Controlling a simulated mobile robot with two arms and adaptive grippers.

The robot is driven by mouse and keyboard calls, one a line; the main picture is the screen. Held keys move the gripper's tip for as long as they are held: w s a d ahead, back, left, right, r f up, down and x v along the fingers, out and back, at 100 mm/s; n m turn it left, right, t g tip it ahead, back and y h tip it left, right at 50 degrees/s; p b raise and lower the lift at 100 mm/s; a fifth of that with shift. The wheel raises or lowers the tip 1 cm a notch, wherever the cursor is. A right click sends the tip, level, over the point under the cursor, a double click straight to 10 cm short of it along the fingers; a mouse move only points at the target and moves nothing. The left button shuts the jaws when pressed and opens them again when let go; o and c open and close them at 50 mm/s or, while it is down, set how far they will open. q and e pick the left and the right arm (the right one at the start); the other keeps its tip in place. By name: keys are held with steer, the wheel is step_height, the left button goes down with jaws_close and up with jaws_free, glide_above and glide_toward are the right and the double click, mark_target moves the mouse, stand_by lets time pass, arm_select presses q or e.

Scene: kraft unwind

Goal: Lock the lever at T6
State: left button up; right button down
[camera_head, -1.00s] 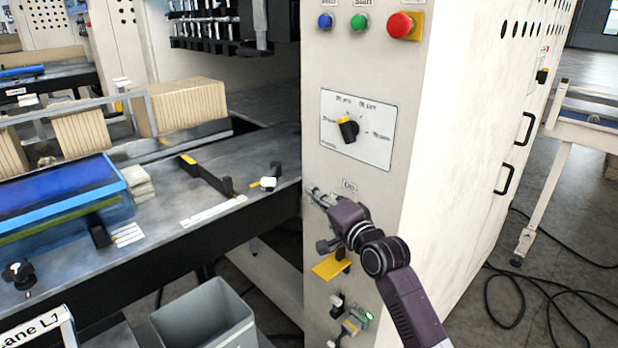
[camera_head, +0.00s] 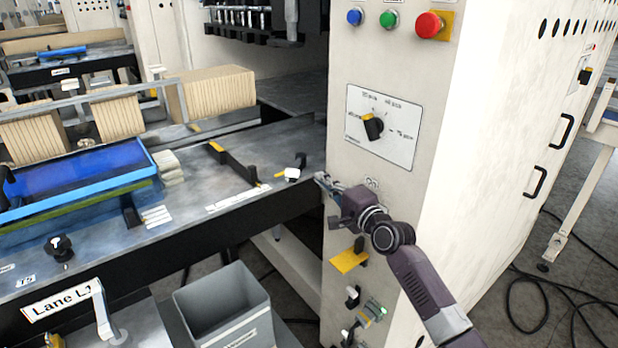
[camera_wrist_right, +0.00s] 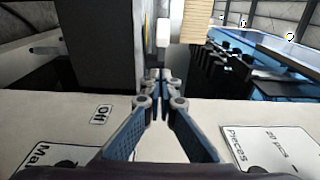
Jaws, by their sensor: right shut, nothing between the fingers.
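My right gripper (camera_head: 322,183) is shut and empty, at the left edge of the white cabinet (camera_head: 385,60), just right of the table's end. In the right wrist view its closed fingertips (camera_wrist_right: 160,77) point past the cabinet edge. I cannot read a T6 label. A black lever with a yellow tip (camera_head: 232,163) lies on the machine table (camera_head: 190,200). A small black clamp with a white pad (camera_head: 292,173) sits near the table's right end, apart from the fingertips. My left gripper is out of view.
The cabinet carries a rotary selector (camera_head: 373,126), a red button (camera_head: 429,24) and a yellow plate (camera_head: 348,260) below my gripper. A grey bin (camera_head: 222,300) stands below the table edge. A blue tray (camera_head: 80,185) and cardboard stacks (camera_head: 215,90) occupy the table's left and back.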

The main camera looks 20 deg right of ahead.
mark_target(297, 167)
steer(key=shift+w+a+p, duration=0.35)
steer(key=shift+w+a, duration=0.15)
steer(key=shift+a, duration=0.35)
steer(key=shift+w+a+p, duration=0.35)
steer(key=shift+w+a, duration=0.1)
steer(key=shift+a, duration=0.4)
